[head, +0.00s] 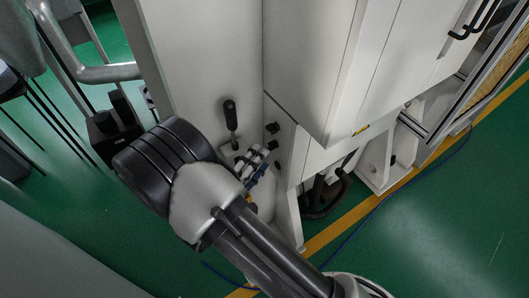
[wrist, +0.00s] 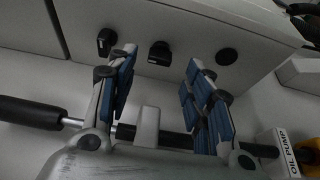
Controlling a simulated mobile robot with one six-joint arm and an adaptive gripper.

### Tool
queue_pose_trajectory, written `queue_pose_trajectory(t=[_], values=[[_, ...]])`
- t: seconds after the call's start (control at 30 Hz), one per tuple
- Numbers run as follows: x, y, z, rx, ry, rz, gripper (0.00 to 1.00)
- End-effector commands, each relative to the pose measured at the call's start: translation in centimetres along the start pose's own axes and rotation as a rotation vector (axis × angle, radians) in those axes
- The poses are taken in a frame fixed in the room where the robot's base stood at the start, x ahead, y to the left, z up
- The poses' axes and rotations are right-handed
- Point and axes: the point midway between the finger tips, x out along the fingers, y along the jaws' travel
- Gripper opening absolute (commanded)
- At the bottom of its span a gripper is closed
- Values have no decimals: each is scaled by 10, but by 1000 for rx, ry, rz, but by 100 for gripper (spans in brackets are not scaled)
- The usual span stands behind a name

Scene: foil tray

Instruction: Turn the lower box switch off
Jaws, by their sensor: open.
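Two black rotary switches sit on the pale machine box; in the head view one is upper (head: 272,127) and the other lower (head: 272,145). In the wrist view, a left switch (wrist: 107,42), a middle switch (wrist: 160,53) and a round black part (wrist: 227,56) form a row. My gripper (wrist: 161,60) is open with nothing between its blue-padded fingers. The middle switch appears in the gap between its fingertips, seemingly ahead of them; contact is not visible. In the head view my gripper (head: 257,161) is beside the lower switch, partly hidden by my arm. Switch settings are unclear.
A lever with a black handle (head: 231,115) stands on the panel close to my gripper; its grip (wrist: 28,112) crosses the wrist view's left. A box labelled OIL PUMP (wrist: 274,150) and a yellow part (wrist: 308,150) are at lower right there. Machine walls surround the area.

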Motion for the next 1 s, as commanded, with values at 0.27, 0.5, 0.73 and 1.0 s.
queue_pose_trajectory(t=[0.27, 0.5, 0.73, 1.0], values=[[-57, 0, -1, 0, 4, 1, 47], [-76, 0, 0, 0, 0, 1, 47], [-77, 0, 0, 0, -1, 1, 47], [-77, 0, 0, 0, -1, 1, 47]])
